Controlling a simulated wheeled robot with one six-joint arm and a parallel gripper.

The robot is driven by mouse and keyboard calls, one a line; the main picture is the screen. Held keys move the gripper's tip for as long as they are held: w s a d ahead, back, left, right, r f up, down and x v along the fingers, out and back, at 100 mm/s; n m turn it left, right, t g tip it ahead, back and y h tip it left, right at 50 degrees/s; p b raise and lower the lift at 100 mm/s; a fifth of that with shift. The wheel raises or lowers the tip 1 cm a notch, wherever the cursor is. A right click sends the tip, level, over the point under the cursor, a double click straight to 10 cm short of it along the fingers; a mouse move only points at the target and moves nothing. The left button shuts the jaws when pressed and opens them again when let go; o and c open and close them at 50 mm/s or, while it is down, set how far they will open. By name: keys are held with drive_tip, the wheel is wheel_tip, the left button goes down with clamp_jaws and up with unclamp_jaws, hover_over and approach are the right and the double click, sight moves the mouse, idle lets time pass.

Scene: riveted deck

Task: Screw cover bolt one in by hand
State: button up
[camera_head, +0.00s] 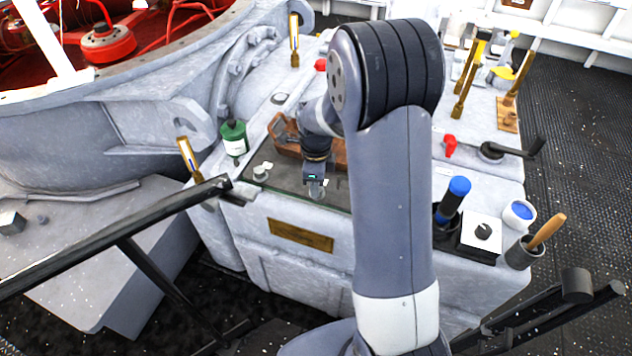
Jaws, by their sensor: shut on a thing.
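My gripper (316,190) points down at the front part of a dark panel (335,196) on top of the pale grey housing. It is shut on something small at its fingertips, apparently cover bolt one. The bolt itself is mostly hidden by the fingers and too small to make out, so I cannot tell how deep it sits. A small pale round fitting (260,174) stands on the panel to the left of my gripper.
A brown wooden tool carrier (284,146) stands behind my gripper. A green bottle (234,138) is to the left. On the right are a blue-handled tool (456,194), a white cup (520,213) and a wooden-handled tool (546,231). A black rail (110,232) crosses the left foreground.

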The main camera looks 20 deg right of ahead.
drive_tip(key=m, duration=0.5)
drive_tip(key=shift+w+r+m, duration=0.2)
drive_tip(key=shift+w+m, duration=0.05)
drive_tip(key=shift+m, duration=0.05)
drive_tip(key=m, duration=0.5)
drive_tip(key=shift+d+m, duration=0.1)
drive_tip(key=shift+m, duration=0.2)
drive_tip(key=o, duration=1)
drive_tip(key=shift+s+f, duration=0.15)
drive_tip(key=shift+c, duration=0.2)
wheel_tip(320, 180, up, 11)
drive_tip(key=shift+p, duration=0.35)
